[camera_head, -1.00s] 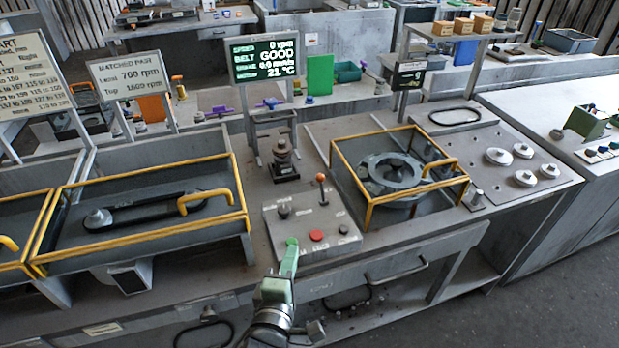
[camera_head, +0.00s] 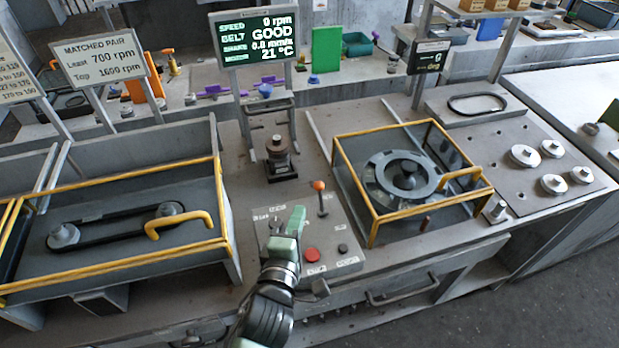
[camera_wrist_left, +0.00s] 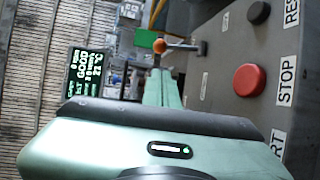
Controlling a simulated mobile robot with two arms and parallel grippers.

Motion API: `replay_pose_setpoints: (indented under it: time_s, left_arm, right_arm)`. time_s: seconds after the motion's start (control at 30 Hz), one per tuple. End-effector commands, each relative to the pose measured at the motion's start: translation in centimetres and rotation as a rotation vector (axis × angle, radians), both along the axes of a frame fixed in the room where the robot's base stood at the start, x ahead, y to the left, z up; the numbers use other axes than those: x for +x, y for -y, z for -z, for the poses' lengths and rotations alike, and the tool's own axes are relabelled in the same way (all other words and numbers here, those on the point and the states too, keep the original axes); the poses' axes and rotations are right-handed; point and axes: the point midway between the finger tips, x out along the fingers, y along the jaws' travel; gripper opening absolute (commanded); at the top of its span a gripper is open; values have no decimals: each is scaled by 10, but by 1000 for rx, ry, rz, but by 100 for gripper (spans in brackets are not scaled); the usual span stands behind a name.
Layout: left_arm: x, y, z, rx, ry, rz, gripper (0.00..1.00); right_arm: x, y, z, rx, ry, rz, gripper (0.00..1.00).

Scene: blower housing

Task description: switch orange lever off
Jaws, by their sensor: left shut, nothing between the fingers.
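The orange lever (camera_head: 319,185) is a ball-topped stick rising from the grey control box (camera_head: 340,222). In the left wrist view the orange ball (camera_wrist_left: 160,46) and its metal rod show just beyond my fingertips. My left gripper (camera_head: 297,214) is over the box, to the left of the lever and nearer to me. Its green fingers (camera_wrist_left: 161,82) are shut with nothing between them. A small gap to the lever seems to remain, but contact is hard to judge. The lever stands nearly upright in the head view. My right gripper is not in view.
The red STOP button (camera_head: 312,254) and a black button (camera_head: 343,249) are close to my left gripper on the box. A yellow-framed guard (camera_head: 372,222) over the blower housing stands right of the box. Another yellow-railed guard (camera_head: 120,258) is at left. A screen (camera_head: 254,48) reads 0 rpm.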

Motion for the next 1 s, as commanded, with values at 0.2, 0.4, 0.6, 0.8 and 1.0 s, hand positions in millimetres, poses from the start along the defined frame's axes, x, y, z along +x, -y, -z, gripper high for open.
replay_pose_setpoints:
  time_s: [0.2, 0.4, 0.6, 0.8, 1.0]
  left_arm:
    - [0, 0, 0, 0, 0, 0, 0]
    - [14, 3, 0, 2, 1, 1, 0]
    - [50, 8, 5, 4, 2, 2, 0]
    - [81, 13, 12, 3, 1, 1, 0]
    - [96, 15, 16, 1, -2, 1, 0]
  right_arm:
    - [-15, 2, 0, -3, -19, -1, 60]
    - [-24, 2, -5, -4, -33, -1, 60]
    - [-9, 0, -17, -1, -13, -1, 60]
    - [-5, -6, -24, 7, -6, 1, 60]
    - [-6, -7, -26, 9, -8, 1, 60]
